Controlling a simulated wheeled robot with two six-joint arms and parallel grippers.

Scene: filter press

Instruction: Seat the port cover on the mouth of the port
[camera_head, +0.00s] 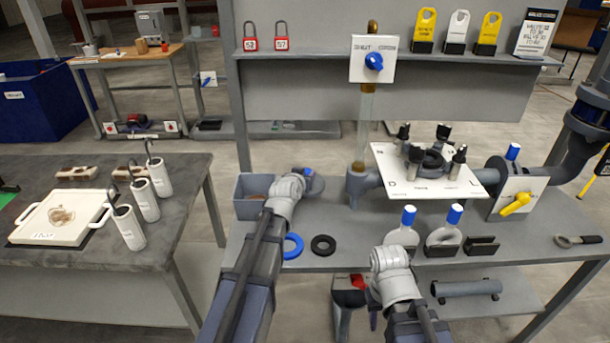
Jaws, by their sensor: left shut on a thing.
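The port (432,160) stands on the grey bench at the right, with a dark round mouth, several upright black-and-silver clamp posts around it and a white lettered plate. My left gripper (305,180) is shut on a grey round piece with a blue top, which looks like the port cover (316,186). It is held left of the port, apart from it, near the grey bin. The wrist hides part of the cover. My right gripper (389,254) is low at the bench's front edge, below the port; its fingers are not clearly visible.
A blue ring (292,246) and a black ring (323,245) lie on the bench. A grey bin (250,190) stands at its left end. A clear sight tube (365,125) rises between cover and port. Blue-topped tools (443,235) stand in front of the port. A yellow-handled valve (516,204) is at right.

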